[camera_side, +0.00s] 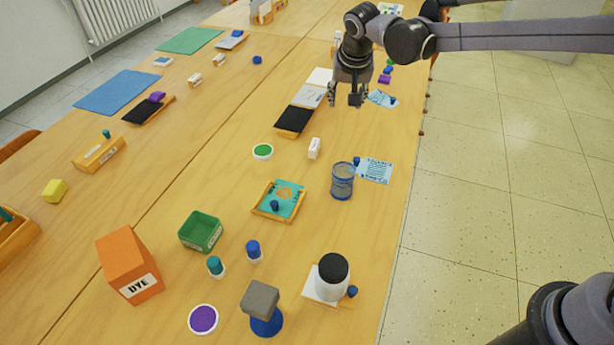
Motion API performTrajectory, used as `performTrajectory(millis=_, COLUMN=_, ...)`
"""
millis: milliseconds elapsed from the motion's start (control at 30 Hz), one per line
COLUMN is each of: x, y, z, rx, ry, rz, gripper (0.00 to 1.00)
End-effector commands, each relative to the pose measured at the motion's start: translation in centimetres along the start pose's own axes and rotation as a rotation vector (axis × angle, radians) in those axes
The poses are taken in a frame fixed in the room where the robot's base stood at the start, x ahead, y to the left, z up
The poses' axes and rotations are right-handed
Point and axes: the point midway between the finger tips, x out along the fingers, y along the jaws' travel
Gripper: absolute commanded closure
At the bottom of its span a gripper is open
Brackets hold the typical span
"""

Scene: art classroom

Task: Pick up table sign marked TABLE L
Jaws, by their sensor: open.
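Several small white-and-wood blocks look like table signs, but their lettering is too small to read, so I cannot tell which is marked TABLE L. One small white sign (314,148) stands upright on the near table, below my gripper in the picture. Two more, a sign (195,80) and another sign (219,60), are on the left table. My gripper (346,100) is open and empty, pointing down above the table's right side, apart from all the signs.
Near the white sign are a green lid (263,151), a blue mesh cup (342,181), a black pad (294,121) and a wooden tray (265,210). An orange DYE box (128,262), green bin (201,244) and black-lidded jar (332,284) stand closer to the camera.

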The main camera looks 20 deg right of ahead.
Motion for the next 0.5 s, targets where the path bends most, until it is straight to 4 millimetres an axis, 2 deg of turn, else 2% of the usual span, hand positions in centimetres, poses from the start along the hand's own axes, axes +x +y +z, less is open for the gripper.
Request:
performTrajectory(millis=100, x=3.2, y=-2.8, z=0.1, rx=0.043, ry=-0.004, rz=0.028, gripper=0.53)
performTrajectory(millis=300, x=8.1, y=-6.0, z=1.0, rx=0.116, ry=-0.003, rz=0.073, gripper=0.53)
performTrajectory(millis=500, x=10.8, y=-7.6, z=1.9, rx=0.158, ry=0.001, rz=0.098, gripper=0.53)
